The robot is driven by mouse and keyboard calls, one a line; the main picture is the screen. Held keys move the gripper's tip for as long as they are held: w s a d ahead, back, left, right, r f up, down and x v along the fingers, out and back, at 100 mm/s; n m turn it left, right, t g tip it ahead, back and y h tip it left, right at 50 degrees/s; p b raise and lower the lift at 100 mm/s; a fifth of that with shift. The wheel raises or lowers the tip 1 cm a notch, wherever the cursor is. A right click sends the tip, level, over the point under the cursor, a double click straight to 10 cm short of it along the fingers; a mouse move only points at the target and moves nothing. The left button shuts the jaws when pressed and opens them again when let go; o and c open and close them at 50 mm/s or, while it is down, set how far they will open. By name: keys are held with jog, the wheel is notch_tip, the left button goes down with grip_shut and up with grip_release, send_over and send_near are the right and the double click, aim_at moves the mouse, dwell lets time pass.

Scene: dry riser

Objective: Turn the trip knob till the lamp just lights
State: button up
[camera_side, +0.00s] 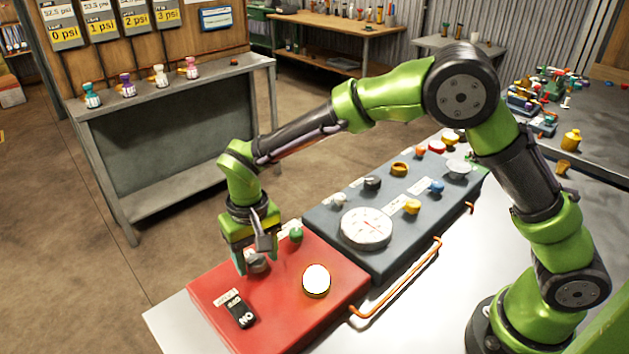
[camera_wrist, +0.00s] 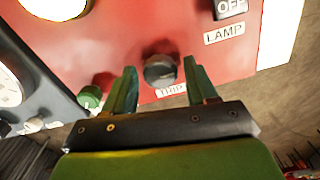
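The trip knob (camera_wrist: 160,70) is a dark grey round knob on the red panel (camera_side: 215,290), beside a "TRIP" label (camera_wrist: 171,91). In the side view the knob (camera_side: 257,263) is partly covered by my gripper (camera_side: 248,262). In the wrist view my gripper (camera_wrist: 159,66) is open, one green finger on each side of the knob, with red panel showing in both gaps. The lamp (camera_side: 316,280), a round white face in a gold rim, looks bright white; I cannot tell whether it is lit. Its edge shows in the wrist view (camera_wrist: 55,6).
A black rocker switch (camera_side: 240,311) with a "LAMP" label (camera_wrist: 224,34) is on the red panel. A green knob (camera_side: 296,234) stands close to my gripper. The dark panel (camera_side: 335,205) carries a white dial (camera_side: 366,228) and several knobs. An orange pipe (camera_side: 400,282) runs along the front.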

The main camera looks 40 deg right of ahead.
aim_at(256, 259)
jog(key=c, duration=0.8)
jog(key=shift+n, duration=1)
jog(key=shift+c, duration=0.2)
jog(key=o, duration=1.1)
notch_tip(256, 259, up, 17)
jog(key=shift+f, duration=0.1)
